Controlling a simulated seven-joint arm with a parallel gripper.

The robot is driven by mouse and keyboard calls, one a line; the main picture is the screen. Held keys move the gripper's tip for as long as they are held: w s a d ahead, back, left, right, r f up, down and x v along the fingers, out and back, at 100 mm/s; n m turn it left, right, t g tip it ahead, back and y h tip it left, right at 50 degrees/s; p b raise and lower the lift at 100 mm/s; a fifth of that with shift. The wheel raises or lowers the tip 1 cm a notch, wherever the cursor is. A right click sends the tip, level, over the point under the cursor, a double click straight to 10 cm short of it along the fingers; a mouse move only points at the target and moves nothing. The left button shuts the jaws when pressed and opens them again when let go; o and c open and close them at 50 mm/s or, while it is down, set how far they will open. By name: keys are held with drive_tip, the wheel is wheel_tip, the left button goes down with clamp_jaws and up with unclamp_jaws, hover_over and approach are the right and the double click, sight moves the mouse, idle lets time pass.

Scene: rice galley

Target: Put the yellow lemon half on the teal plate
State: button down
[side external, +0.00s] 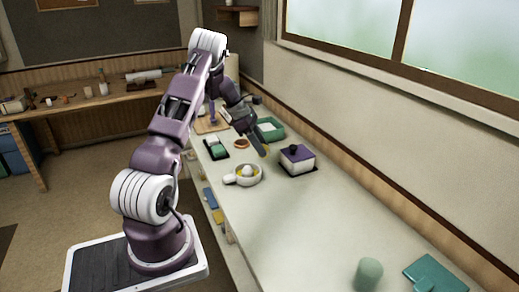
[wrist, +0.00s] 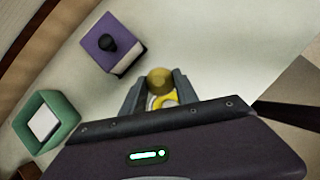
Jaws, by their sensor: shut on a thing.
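My gripper (wrist: 158,88) is shut on a rounded, dull-yellow thing that looks like the lemon half (wrist: 159,80), held between the fingertips. In the side view my gripper (side external: 261,150) is above the counter, between the white pan and the purple-lidded box; a small yellowish bit shows at its tip. A flat teal piece (side external: 437,275), which may be the teal plate, lies at the near right end of the counter, far from my gripper. It does not show in the wrist view.
A white handled pan (side external: 243,180) with yellow and white contents stands below my gripper. The purple-lidded box (side external: 297,160) and a green tray (side external: 275,124) are close by. A teal cup (side external: 368,273) stands beside the flat teal piece. The middle of the counter is clear.

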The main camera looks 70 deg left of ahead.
drive_tip(key=w+d+f+m, duration=0.1)
drive_tip(key=w+d, duration=0.9)
drive_tip(key=w, duration=0.1)
drive_tip(key=m+g+h, duration=0.1)
drive_tip(key=m, duration=0.1)
hover_over(443, 280)
drive_tip(key=s+a, duration=0.2)
drive_tip(key=shift+x, duration=0.9)
drive_tip(key=shift+a, duration=0.15)
drive_tip(key=shift+f, duration=3.05)
drive_tip(key=shift+f, duration=0.45)
drive_tip(key=c, duration=0.9)
unclamp_jaws()
drive_tip(key=shift+o, duration=0.2)
